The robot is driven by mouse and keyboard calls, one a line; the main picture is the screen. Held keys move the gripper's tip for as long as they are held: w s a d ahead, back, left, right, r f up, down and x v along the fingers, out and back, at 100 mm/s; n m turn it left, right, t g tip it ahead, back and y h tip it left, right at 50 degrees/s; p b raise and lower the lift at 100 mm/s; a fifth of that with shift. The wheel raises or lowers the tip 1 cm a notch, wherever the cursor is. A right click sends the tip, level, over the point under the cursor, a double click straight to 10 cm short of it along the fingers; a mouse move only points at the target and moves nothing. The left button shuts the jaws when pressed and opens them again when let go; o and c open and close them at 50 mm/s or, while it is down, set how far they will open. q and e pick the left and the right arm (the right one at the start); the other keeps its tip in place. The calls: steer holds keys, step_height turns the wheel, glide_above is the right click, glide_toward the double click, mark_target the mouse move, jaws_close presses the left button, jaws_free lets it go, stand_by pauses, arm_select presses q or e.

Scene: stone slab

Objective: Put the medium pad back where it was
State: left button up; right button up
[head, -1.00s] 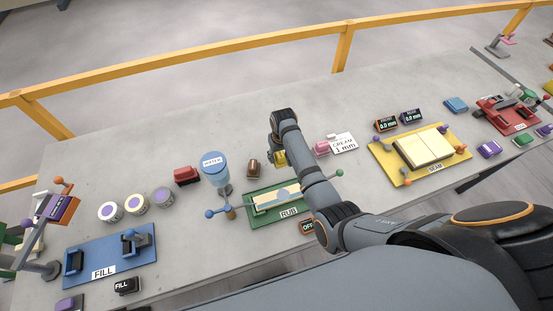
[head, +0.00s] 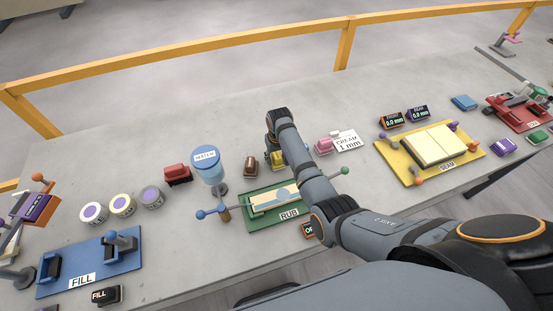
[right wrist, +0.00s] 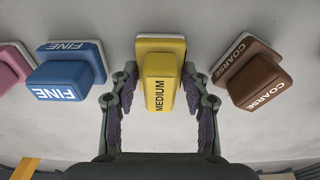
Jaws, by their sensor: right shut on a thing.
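The medium pad (right wrist: 160,80) is a yellow block with a pale base, labelled MEDIUM. In the right wrist view it sits between the two fingers of my right gripper (right wrist: 160,115), which is shut on it. In the head view the pad (head: 277,160) shows beside my right arm, behind the green RUB station, in line with the other pads. I cannot tell whether its base touches the slab. The brown coarse pad (right wrist: 252,78) stands to its right in the wrist view, and the blue fine pad (right wrist: 66,77) to its left. My left gripper is not in view.
The green RUB station (head: 262,221) is just in front of the pads. A pink block (head: 323,146) and a CREAM 1 mm card (head: 347,141) are to the right. The blue-lidded jar (head: 207,165) and a red block (head: 177,175) are to the left.

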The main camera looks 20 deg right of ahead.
mark_target(278, 157)
steer(key=o, duration=1.1)
steer(key=shift+f, duration=0.1)
steer(key=shift+r, duration=0.2)
step_height(278, 157, up, 12)
steer(key=s+b, duration=0.1)
steer(key=shift+s, duration=0.25)
steer(key=shift+f, duration=0.2)
